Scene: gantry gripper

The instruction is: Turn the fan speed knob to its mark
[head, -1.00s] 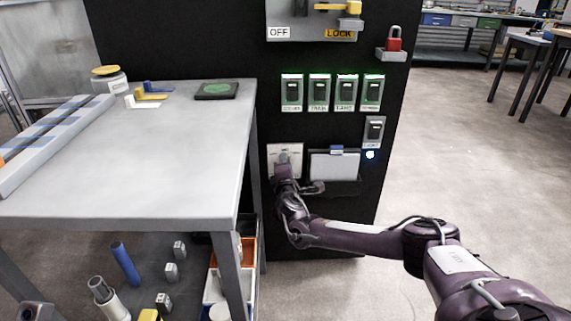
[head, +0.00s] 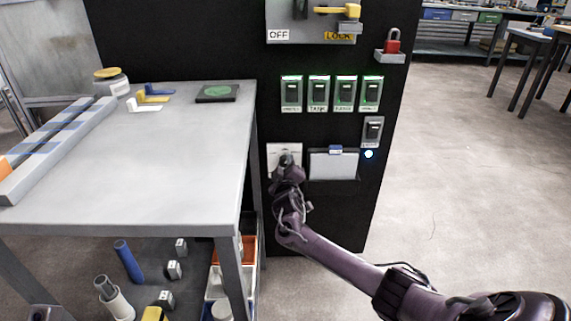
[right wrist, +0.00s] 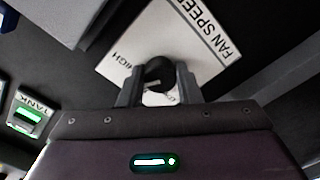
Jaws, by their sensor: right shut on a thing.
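The fan speed plate (head: 284,150) is a white square on the black panel, just right of the table; my right gripper (head: 286,162) covers its lower part. In the right wrist view the plate (right wrist: 200,40) reads "FAN SPEED" and "HIGH", and another label is mostly hidden. The black round knob (right wrist: 159,72) sits between the two fingers of my right gripper (right wrist: 158,86), which is shut on it. The knob's pointer and its mark cannot be made out clearly. My left gripper is not clearly in view.
A grey box (head: 334,165) is on the panel close right of the plate. Several lit switches (head: 318,93) are above, and a lone switch (head: 373,130) is to the right. The grey table (head: 190,150) stands close left. Open floor lies to the right.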

